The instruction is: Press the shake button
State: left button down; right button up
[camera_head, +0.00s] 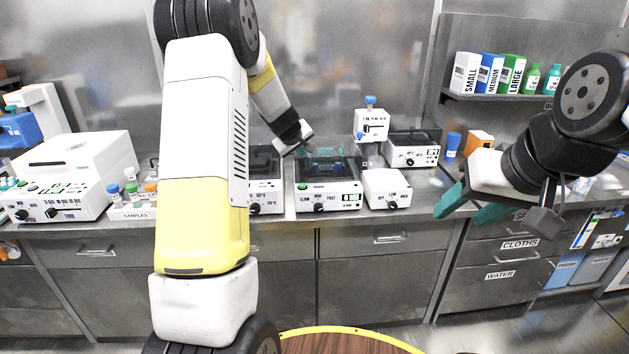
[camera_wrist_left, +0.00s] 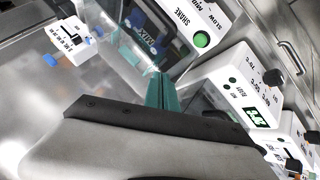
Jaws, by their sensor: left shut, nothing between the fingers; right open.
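The shaker (camera_head: 335,201) is a white box with a dark platform, centred on the bench in the head view. Its green shake button (camera_wrist_left: 202,39) shows clearly in the left wrist view, beside the printed word SHAKE. In the head view the button (camera_head: 303,187) is small, at the left of the front panel. My left gripper (camera_head: 311,151) is shut and empty, above the back of the shaker. Its teal fingers (camera_wrist_left: 160,92) are apart from the button in the wrist view. My right gripper (camera_head: 466,207) is open and empty, in front of the bench at the right.
A white knob box (camera_head: 388,190) stands right of the shaker, and another instrument (camera_head: 265,195) stands close on its left. A white machine (camera_head: 75,170) and a samples rack (camera_head: 133,213) are farther left. Bottles and boxes line the right shelf (camera_head: 500,96).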

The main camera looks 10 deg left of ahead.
aim_at(302, 186)
pick_arm(q)
jog(key=shift+f, duration=4.4)
jog(key=shift+f, duration=0.45)
jog(key=shift+f, duration=0.5)
jog(key=shift+r, duration=0.95)
jog(key=shift+r, duration=2.5)
